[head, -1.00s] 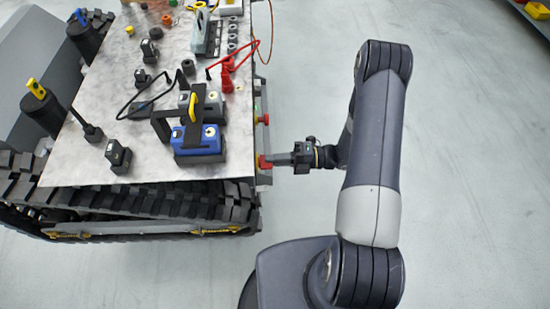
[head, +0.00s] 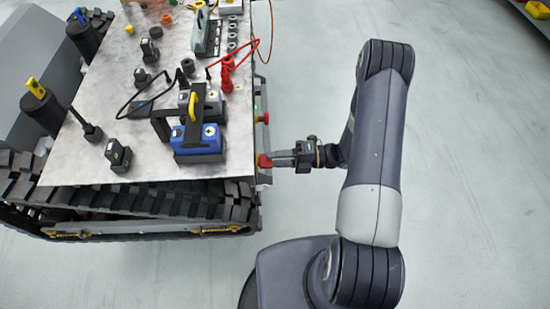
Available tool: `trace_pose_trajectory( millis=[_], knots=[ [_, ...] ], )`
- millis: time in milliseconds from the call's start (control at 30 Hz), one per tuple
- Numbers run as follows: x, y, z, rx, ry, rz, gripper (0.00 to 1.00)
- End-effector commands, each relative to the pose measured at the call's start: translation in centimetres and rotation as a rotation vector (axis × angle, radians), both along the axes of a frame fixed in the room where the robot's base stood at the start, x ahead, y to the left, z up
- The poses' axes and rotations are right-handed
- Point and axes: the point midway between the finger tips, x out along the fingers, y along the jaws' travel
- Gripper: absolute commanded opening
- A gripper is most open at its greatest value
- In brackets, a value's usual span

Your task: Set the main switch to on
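A red knob (head: 264,161) sticks out of the right side of the tracked carrier, near its front corner. It looks like a rotary switch, but I cannot read a label or its setting. A second red knob (head: 265,118) sits farther back on the same side. My gripper (head: 273,159) reaches in level from the right, with its fingertips at the nearer red knob. The fingers partly cover the knob. I cannot tell whether they are closed on it.
The carrier's metal top (head: 75,165) holds a blue battery-like block (head: 197,142), a grey one behind it, cables and several small black parts. A dark track (head: 150,205) runs along the front. The floor (head: 470,200) on the right is clear.

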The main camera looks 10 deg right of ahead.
Motion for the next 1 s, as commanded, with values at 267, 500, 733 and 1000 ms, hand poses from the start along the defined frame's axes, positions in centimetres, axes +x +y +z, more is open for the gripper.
trace_pose_trajectory(
  millis=[267,500,733,1000],
  knots=[
    [0.0,-4.5,-0.1,-0.001,-0.002,-0.007,0.33],
    [-0.2,-8.7,-0.1,-0.001,-0.002,-0.005,0.33],
    [-0.3,-10.3,0.0,-0.001,0.0,-0.001,0.33],
    [-0.3,-10.4,0.0,-0.001,0.0,0.0,0.33]
  ],
)
